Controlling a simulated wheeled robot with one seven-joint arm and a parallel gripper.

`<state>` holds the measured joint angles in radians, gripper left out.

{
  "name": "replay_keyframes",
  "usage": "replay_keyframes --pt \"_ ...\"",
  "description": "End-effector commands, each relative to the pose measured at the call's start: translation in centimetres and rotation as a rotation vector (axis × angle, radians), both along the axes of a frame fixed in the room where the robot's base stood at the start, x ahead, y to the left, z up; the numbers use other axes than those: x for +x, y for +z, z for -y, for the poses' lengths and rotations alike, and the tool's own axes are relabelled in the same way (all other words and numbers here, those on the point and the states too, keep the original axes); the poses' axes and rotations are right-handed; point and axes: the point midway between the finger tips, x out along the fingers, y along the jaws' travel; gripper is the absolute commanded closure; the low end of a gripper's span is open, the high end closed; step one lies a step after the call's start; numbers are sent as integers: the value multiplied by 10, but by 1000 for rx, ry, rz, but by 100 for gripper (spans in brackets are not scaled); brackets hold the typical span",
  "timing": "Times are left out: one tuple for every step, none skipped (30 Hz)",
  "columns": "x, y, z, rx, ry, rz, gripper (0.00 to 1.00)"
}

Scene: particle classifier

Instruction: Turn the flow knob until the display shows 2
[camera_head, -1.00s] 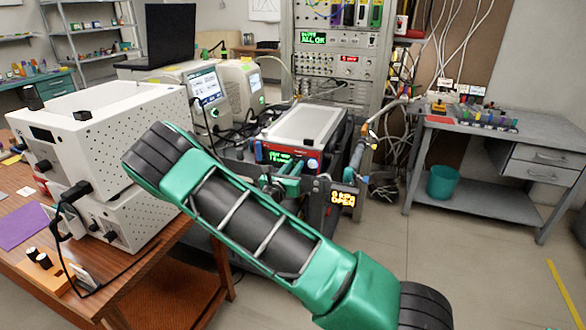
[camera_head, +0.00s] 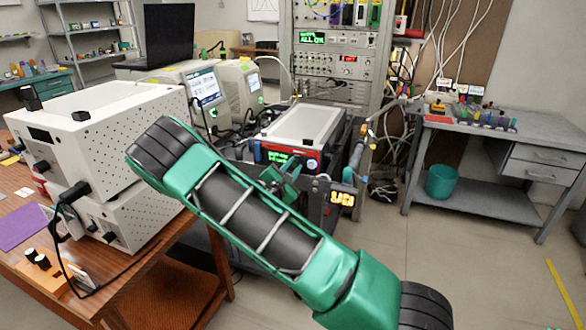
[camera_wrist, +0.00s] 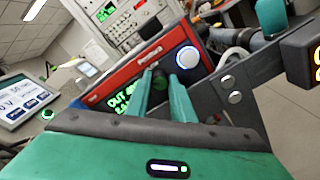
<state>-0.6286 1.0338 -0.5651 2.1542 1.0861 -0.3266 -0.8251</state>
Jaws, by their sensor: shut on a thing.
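The particle classifier with a red-edged front (camera_head: 312,162) stands on the cart in the middle of the head view; its front also shows tilted in the wrist view (camera_wrist: 122,77). Its green-lit display (camera_wrist: 117,97) is partly covered by my left finger, so I cannot read the full value. The dark flow knob (camera_wrist: 160,77) sits between my green fingertips. My gripper (camera_wrist: 160,88) is shut on this knob and looks rolled relative to the panel. In the head view my gripper (camera_head: 284,182) is at the front, where my arm hides part of it.
A round white button with a blue ring (camera_wrist: 187,57) is close right of my fingers. An orange-lit display (camera_head: 342,198) on a dark bracket stands beside my gripper. Floor is open at right.

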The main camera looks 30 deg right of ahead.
Motion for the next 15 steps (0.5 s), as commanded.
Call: replay_keyframes --pt "2 -3 -5 21 10 16 100" --pt "2 -3 -5 28 10 26 100" --pt "2 -3 -5 39 10 40 100" --pt "2 -3 -5 46 11 48 100" --pt "2 -3 -5 52 11 56 100" --pt "2 -3 -6 60 11 65 100" --pt "2 -3 -6 64 11 71 100" --pt "2 -3 -6 69 11 76 100" --pt "2 -3 -6 73 11 82 100" --pt "2 -3 -6 77 11 86 100" --pt "2 -3 -6 78 11 89 100" --pt "2 -3 -6 81 12 91 100" --pt "2 -3 -6 83 12 93 100" --pt "2 -4 -6 84 12 95 100" --pt "2 -4 -6 84 12 95 100"
